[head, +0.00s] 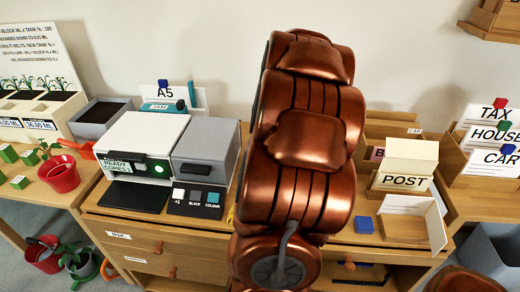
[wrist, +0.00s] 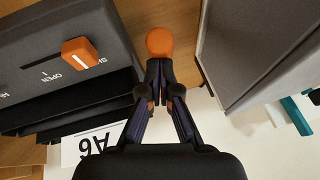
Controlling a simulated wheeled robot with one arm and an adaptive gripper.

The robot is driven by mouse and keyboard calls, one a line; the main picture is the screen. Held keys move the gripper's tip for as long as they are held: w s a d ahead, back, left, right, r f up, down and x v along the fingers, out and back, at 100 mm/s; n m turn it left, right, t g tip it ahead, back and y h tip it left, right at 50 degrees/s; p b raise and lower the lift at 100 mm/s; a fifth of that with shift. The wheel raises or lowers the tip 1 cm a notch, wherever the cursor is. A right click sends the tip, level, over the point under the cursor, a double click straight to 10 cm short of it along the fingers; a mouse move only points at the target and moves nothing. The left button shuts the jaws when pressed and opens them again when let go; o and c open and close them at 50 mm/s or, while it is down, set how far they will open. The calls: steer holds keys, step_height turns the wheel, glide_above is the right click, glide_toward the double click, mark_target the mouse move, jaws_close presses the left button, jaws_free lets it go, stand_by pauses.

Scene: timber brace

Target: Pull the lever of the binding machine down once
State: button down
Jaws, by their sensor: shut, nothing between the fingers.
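In the wrist view a dark grey machine (wrist: 70,50) fills the left side, with a small orange switch (wrist: 82,53) beside the word OPEN; it looks like the binding machine. A round orange knob (wrist: 160,41), apparently the lever's end, stands beside it at top centre. My gripper (wrist: 159,72) is shut and empty, its fingertips at the near edge of the knob in the picture. I cannot tell whether they touch it. The lever's shaft is not clearly seen. In the head view my copper arm covers the middle of the desk, and the machine and gripper are hidden.
A grey printer (head: 203,155) stands left of my arm on the wooden desk (head: 340,236). A POST box (head: 403,181) and a blue block (head: 363,224) are to the right.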

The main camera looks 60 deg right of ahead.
steer(key=shift+s+a+f+b, duration=0.2)
steer(key=shift+a+f+b, duration=0.15)
steer(key=shift+f, duration=0.3)
steer(key=shift+s+a+f, duration=0.1)
steer(key=shift+a+f, duration=0.1)
steer(key=shift+f, duration=0.05)
steer(key=d+r+v, duration=0.1)
steer(key=d+v, duration=0.1)
steer(key=v, duration=1.1)
steer(key=shift+w+d+r, duration=0.15)
steer(key=shift+w+r, duration=0.1)
steer(key=shift+r, duration=0.1)
stand_by(0.7)
